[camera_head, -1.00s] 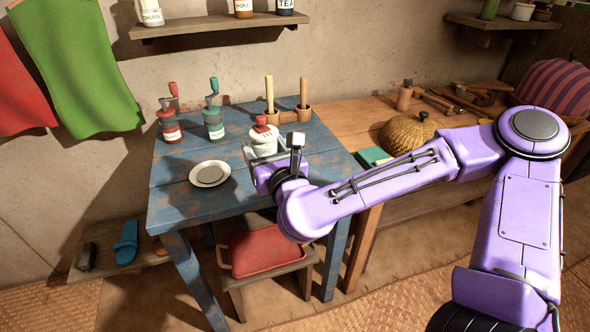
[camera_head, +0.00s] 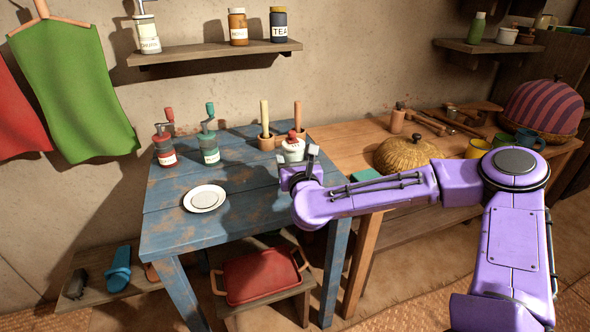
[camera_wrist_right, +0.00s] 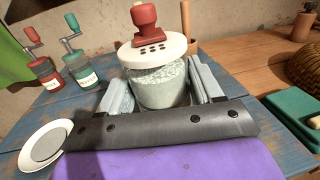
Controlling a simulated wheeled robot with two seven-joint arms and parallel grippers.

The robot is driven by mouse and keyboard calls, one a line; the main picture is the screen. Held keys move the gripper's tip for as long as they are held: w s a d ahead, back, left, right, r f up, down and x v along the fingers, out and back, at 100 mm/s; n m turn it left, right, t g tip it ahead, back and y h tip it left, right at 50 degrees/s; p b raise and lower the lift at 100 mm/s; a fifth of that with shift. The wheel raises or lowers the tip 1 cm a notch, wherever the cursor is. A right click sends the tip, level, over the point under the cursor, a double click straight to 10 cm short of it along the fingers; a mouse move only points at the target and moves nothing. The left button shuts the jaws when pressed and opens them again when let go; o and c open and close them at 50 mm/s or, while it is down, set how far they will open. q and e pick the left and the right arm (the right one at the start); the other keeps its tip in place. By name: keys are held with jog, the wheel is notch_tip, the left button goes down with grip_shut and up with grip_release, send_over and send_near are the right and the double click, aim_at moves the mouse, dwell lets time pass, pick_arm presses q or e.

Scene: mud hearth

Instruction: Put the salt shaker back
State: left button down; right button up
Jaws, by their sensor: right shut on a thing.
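The salt shaker is a white jar with a pierced white lid and a red knob. It shows in the head view (camera_head: 293,149) near the right back of the blue table (camera_head: 165,220). My right gripper (camera_head: 312,160) is shut around its body, one finger on each side. In the right wrist view the shaker (camera_wrist_right: 160,88) stands upright between the fingers (camera_wrist_right: 162,97). It seems held above the table, but its base is hidden. My left gripper is not in view.
A red grinder (camera_head: 164,152) and a green grinder (camera_head: 208,150) stand at the back left of the table. A white saucer (camera_head: 204,199) lies in front. Two small pots with sticks (camera_head: 266,141) stand behind the shaker. A wall shelf (camera_head: 215,54) holds three jars, with free gaps.

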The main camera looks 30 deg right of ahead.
jog(key=f, duration=0.1)
jog(key=w+d+f, duration=0.1)
jog(key=f, duration=0.2)
jog(key=shift+w+d+f, duration=0.15)
jog(key=shift+f, duration=0.45)
jog(key=shift+f, duration=0.2)
jog(key=o, duration=1.1)
jog(key=shift+o, duration=0.2)
jog(key=shift+r, duration=0.2)
jog(key=b+v, duration=0.1)
jog(key=v, duration=1.1)
